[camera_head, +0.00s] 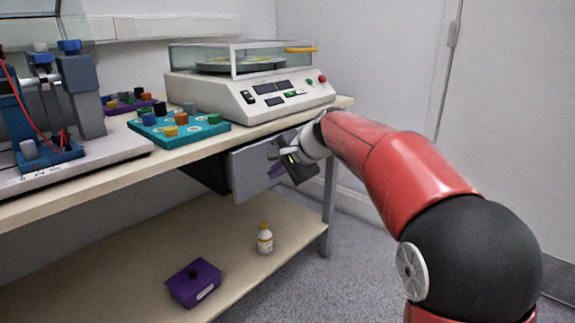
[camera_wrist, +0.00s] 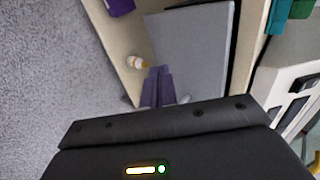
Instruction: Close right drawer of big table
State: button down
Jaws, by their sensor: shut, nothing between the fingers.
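The big table (camera_head: 110,187) has a wooden top and a lower shelf. Its right drawer (camera_head: 248,170) has a grey front that stands out from under the tabletop, so the drawer is partly open. In the wrist view the grey drawer front (camera_wrist: 195,45) fills the upper middle. My gripper (camera_head: 280,172) is at the right part of the drawer front, and its purple fingers (camera_wrist: 158,84) are together and empty, pointing at the front. I cannot tell whether the fingertips touch it. The drawer's handle is not clearly visible.
A white machine with a glass cover (camera_head: 255,95) stands on the tabletop above the drawer. A teal tray (camera_head: 178,130) with several coloured pieces is left of it. A white bottle (camera_head: 265,240) and purple box (camera_head: 193,284) are on the lower shelf. The grey floor (camera_head: 350,270) at right is clear.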

aim_at(251, 160)
jog(key=shift+w+a+f+p, duration=0.1)
jog(key=shift+w+a+f, duration=0.2)
jog(key=shift+w+a, duration=0.4)
jog(key=shift+w+a+f+p, duration=0.1)
jog(key=shift+w+a+f, duration=0.15)
jog(key=shift+w+a, duration=0.45)
jog(key=shift+w+a+f+p, duration=0.1)
jog(key=shift+w+a+f, duration=0.25)
jog(key=shift+a, duration=0.55)
jog(key=shift+w+a+r+p, duration=0.15)
jog(key=shift+r+p, duration=0.05)
jog(key=shift+p, duration=0.15)
jog(key=w+a+p, duration=0.1)
jog(key=p, duration=0.1)
jog(key=w+a+p, duration=0.1)
jog(key=a+p, duration=0.1)
jog(key=shift+w+a, duration=0.25)
jog(key=shift+w, duration=0.15)
